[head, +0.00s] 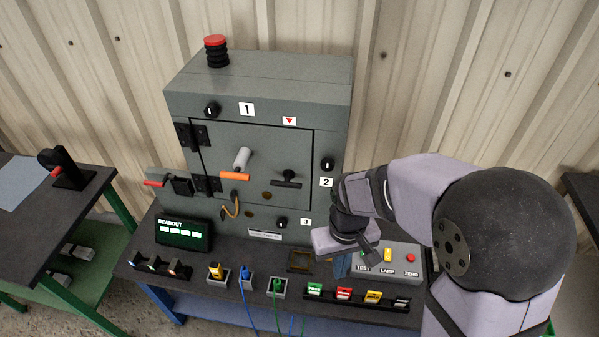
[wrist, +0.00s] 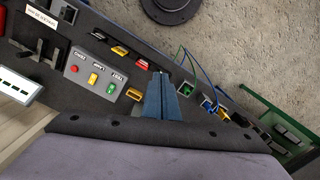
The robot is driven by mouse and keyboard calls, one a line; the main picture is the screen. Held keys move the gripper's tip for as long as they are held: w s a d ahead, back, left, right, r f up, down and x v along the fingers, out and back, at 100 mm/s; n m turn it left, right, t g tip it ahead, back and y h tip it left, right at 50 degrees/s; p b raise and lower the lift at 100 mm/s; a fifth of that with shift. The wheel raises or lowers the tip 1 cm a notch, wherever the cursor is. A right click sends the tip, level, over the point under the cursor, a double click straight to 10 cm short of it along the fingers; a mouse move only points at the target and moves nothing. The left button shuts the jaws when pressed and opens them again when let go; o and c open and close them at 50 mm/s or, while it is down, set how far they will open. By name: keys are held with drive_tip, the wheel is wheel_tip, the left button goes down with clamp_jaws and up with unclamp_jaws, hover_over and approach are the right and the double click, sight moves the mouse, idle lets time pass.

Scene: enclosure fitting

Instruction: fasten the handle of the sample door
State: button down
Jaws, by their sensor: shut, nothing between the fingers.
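The grey door (head: 220,143) is on the front of the grey enclosure, with black hinges at its left edge, and looks shut in the head view. A black T-shaped handle (head: 287,180) is on its right side, with its bar roughly level. A grey cylinder with an orange lever (head: 236,176) is left of it. I cannot tell whether either is latched. My gripper (head: 342,266) is below and right of the door, over the bench, apart from both handles. Its blue fingers (wrist: 160,97) are together and empty in the wrist view. The door is not clear in the wrist view.
A grey box (head: 387,266) with coloured buttons stands right of my gripper. Several coloured connectors (head: 343,294) and sockets line the bench's front. A readout (head: 183,234) stands at left. A red-handled lever (head: 155,184) sticks out beside the enclosure. Space before the door's upper part is clear.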

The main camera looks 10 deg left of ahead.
drive_tip(key=w+a+r+t+y, duration=0.1)
drive_tip(key=w+a+r+t, duration=0.2)
drive_tip(key=w+a+r, duration=1.25)
drive_tip(key=d+r+m, duration=0.3)
drive_tip(key=r+m, duration=0.1)
drive_tip(key=r, duration=0.1)
drive_tip(key=shift+w+r+m+h+p, duration=0.3)
drive_tip(key=shift+w+m+h+p, duration=0.1)
drive_tip(key=shift+w+p, duration=0.05)
drive_tip(key=shift+d, duration=0.1)
drive_tip(key=p+x, duration=0.4)
drive_tip(key=x, duration=1)
drive_tip(key=shift+s, duration=0.15)
